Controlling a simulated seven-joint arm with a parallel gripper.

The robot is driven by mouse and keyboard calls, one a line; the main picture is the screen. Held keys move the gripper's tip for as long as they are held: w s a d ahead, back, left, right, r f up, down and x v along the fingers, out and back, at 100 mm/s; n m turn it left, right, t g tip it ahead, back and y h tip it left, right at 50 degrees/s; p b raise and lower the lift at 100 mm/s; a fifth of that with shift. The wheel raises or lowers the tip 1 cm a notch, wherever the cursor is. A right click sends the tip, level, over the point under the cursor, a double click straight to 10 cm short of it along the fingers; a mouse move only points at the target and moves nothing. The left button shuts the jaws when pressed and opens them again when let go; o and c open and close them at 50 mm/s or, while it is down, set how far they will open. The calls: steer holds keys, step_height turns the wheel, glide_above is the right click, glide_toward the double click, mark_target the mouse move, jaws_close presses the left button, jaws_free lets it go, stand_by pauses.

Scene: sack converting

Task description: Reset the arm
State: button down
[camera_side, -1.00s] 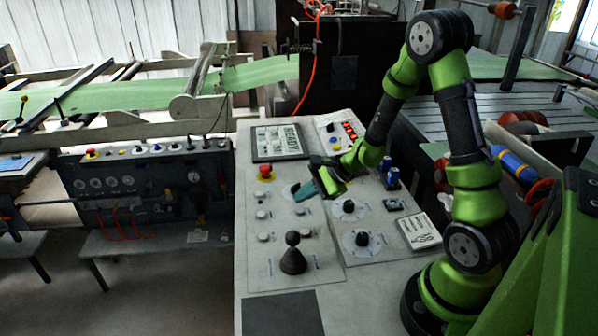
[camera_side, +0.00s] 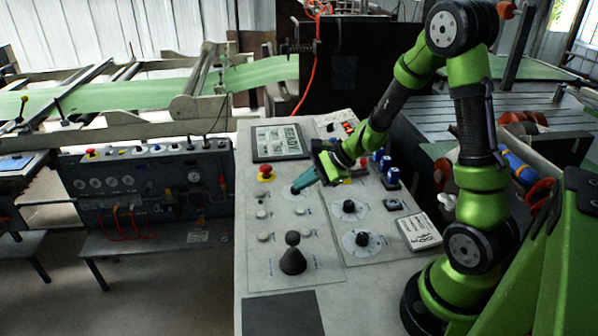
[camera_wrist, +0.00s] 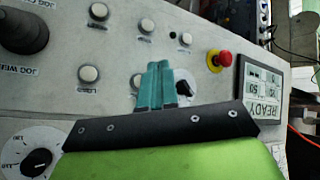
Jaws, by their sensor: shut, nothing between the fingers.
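My gripper (camera_side: 299,185) is over the upper middle of the pale control panel (camera_side: 270,292), its teal fingers pointing down and to the left. In the wrist view the two teal fingers (camera_wrist: 154,84) lie side by side, shut, with nothing between them. They hide part of a dial and a button beneath. I cannot tell how far above the panel the fingertips are. The arm is bent, with its elbow high at the upper right of the side view.
Near the fingers are a red emergency button (camera_side: 265,173), a READY display (camera_side: 279,142) and blue switches (camera_side: 391,174). A black joystick (camera_side: 293,259) stands up from the panel's lower part. Black knobs (camera_side: 348,206) sit right of the middle. White buttons (camera_wrist: 89,73) show in the wrist view.

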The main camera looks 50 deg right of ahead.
steer(key=s+a+r+n+h, duration=0.1)
steer(key=s+a+r+n, duration=0.5)
steer(key=s+r+n, duration=0.2)
steer(key=s+a+r+n+g+h, duration=0.1)
steer(key=s+a+r+n, duration=0.5)
steer(key=s+r+n, duration=0.2)
steer(key=shift+r+n, duration=0.45)
steer(key=shift+n, duration=0.35)
